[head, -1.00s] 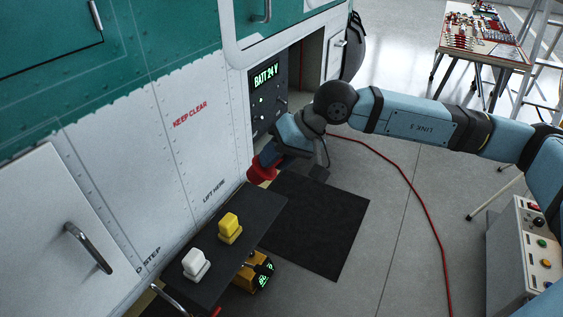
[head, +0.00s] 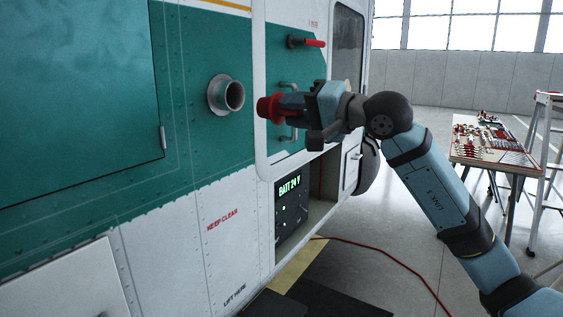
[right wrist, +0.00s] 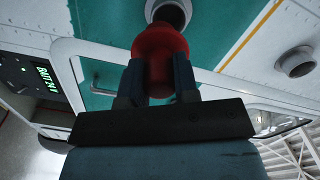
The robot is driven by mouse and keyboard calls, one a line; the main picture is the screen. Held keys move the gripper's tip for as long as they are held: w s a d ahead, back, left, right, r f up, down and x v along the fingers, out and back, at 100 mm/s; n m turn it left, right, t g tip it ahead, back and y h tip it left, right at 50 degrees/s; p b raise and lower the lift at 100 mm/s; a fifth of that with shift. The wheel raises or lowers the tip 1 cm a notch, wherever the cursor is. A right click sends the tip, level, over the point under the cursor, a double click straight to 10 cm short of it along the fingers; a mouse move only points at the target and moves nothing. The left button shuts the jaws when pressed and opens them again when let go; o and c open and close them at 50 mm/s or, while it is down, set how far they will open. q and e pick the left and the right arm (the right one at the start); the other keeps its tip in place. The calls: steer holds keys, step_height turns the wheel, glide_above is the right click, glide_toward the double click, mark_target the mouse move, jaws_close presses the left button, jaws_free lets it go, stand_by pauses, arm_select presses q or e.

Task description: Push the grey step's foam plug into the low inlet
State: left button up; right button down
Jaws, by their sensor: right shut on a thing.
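A red foam plug (head: 269,107) is held in my right gripper (head: 288,104), its free end pointing left. The gripper is shut on it; the plug also shows between the fingers in the right wrist view (right wrist: 160,55). A round grey inlet pipe (head: 229,95) sticks out of the green side panel, just left of the plug, with a small gap in the head view. In the right wrist view this inlet (right wrist: 170,12) lies just beyond the plug, which partly hides it. A second grey inlet (right wrist: 297,62) shows at the right there. My left gripper is not in view.
A red handle (head: 307,42) and grab handles sit on the panel behind my gripper. The battery panel (head: 291,205) is below. The dark grey step (head: 272,304) shows only at the bottom edge. A tool table (head: 492,150) and ladder stand at the right.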

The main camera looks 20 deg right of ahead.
mark_target(265, 98)
steer(key=shift+d+r, duration=0.55)
steer(key=shift+r, duration=0.25)
steer(key=shift+w, duration=0.15)
steer(key=shift+w+a+r+p, duration=0.1)
steer(key=shift+w+a+p, duration=0.2)
steer(key=shift+a+p, duration=0.1)
steer(key=shift+p+x, duration=0.5)
steer(key=shift+x, duration=0.4)
steer(key=shift+p+x, duration=0.45)
steer(key=shift+x, duration=0.4)
steer(key=shift+p+x, duration=0.45)
steer(key=shift+x, duration=1.25)
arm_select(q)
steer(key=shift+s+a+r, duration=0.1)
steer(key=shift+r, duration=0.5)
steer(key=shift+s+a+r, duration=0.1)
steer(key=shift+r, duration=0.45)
arm_select(e)
steer(key=shift+w+a, duration=0.2)
steer(key=shift+w, duration=0.2)
